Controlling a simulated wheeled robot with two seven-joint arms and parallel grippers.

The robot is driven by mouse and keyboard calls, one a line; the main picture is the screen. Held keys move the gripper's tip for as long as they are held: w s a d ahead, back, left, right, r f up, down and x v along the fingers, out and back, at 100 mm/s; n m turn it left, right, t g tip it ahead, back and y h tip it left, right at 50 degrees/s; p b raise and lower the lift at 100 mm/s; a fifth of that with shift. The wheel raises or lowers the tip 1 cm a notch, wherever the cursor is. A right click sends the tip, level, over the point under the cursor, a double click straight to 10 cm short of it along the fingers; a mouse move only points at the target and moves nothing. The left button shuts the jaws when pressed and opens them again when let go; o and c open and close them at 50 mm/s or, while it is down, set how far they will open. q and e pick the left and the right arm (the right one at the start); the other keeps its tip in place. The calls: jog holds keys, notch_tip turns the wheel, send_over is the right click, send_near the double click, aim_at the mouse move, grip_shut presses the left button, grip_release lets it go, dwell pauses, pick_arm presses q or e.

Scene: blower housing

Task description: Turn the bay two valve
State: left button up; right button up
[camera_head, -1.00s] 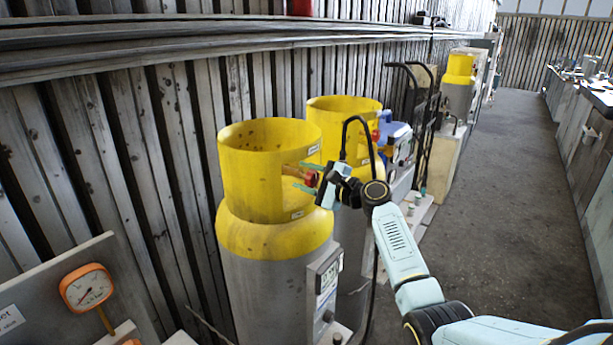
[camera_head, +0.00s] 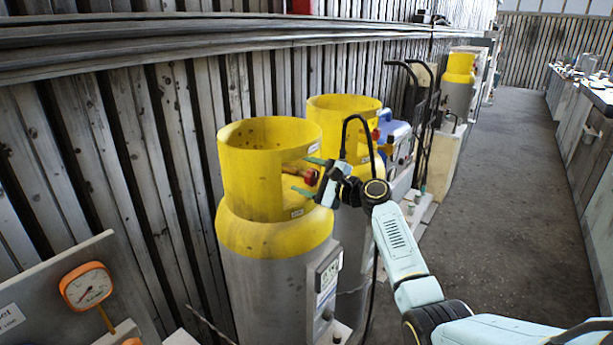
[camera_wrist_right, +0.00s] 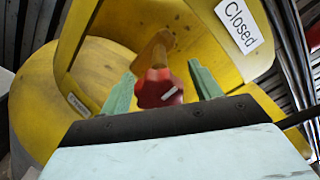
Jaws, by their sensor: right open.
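The near gas cylinder (camera_head: 268,285) is grey with a yellow shoulder and an open yellow collar (camera_head: 262,165). A red valve knob (camera_head: 311,176) on a brass stem shows in the collar's opening. It also shows in the right wrist view (camera_wrist_right: 159,89), with a white mark on its face. My right gripper (camera_head: 303,176) is open around the knob, with one green finger on each side. In the right wrist view the fingers (camera_wrist_right: 161,87) show gaps to the knob. A "Closed" label (camera_wrist_right: 238,25) is on the collar. No bay number is readable. My left gripper is out of view.
A second yellow-collared cylinder (camera_head: 340,118) stands close behind, with a blue device (camera_head: 396,138) and a hand cart (camera_head: 430,130) beyond. A display box (camera_head: 326,282) is on the near cylinder. An orange gauge (camera_head: 87,287) is at lower left. The aisle floor (camera_head: 510,190) is clear.

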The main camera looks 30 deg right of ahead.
jog(key=b+v, duration=0.2)
jog(key=v, duration=1.1)
jog(key=shift+s+b, duration=0.2)
jog(key=shift+b, duration=0.2)
jog(key=shift+d, duration=0.1)
